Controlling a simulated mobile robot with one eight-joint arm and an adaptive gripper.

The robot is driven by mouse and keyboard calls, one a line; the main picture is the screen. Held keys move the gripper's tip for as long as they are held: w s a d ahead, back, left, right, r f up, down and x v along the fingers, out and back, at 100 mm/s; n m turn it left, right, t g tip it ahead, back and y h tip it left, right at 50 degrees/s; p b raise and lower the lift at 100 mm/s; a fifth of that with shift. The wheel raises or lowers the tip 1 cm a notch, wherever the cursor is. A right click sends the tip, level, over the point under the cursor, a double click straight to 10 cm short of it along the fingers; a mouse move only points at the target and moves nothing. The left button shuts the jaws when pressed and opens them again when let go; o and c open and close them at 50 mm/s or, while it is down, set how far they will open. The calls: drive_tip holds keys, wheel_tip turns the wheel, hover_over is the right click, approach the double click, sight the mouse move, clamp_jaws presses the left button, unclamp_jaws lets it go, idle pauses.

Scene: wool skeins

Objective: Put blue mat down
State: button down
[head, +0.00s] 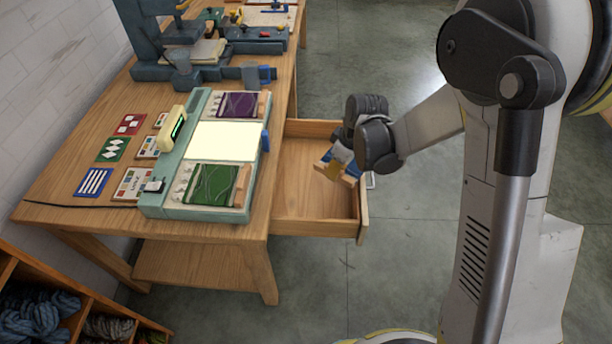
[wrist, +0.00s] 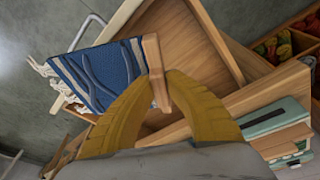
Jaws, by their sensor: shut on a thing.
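The blue mat (wrist: 100,72) shows in the wrist view with dark wavy lines, pale fringe at its far end and a wooden bar (wrist: 155,70) at its near end. My gripper (wrist: 160,88) is shut on this wooden bar with its yellow fingers. In the head view my gripper (head: 341,160) is over the open drawer (head: 300,170), near its right side. Only a small part of the blue mat (head: 327,156) shows there; my gripper hides much of the rest. I cannot tell whether the mat touches the drawer.
The wooden bench (head: 60,195) carries a pale green device with a lit panel (head: 222,141), a purple mat (head: 238,104) and a green mat (head: 210,186). Pattern cards lie to its left. The drawer's visible floor is bare. Shelves with yarn (head: 35,312) stand at lower left.

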sight(306, 201)
drive_tip(key=w+a+f+n+g+y+b, duration=0.1)
drive_tip(key=w+a+f+n+b, duration=0.1)
drive_tip(key=a+f+n, duration=0.45)
drive_tip(key=b+x, duration=0.1)
drive_tip(key=x, duration=0.2)
drive_tip(key=d+b+x, duration=0.1)
drive_tip(key=b+x, duration=0.1)
drive_tip(key=x, duration=0.1)
drive_tip(key=b+x, duration=0.1)
drive_tip(key=x, duration=0.2)
drive_tip(key=shift+d+f+b, duration=0.1)
drive_tip(key=shift+f+b, duration=0.3)
drive_tip(key=shift+s+r, duration=0.1)
drive_tip(key=shift+r, duration=0.05)
drive_tip(key=c, duration=1.5)
unclamp_jaws()
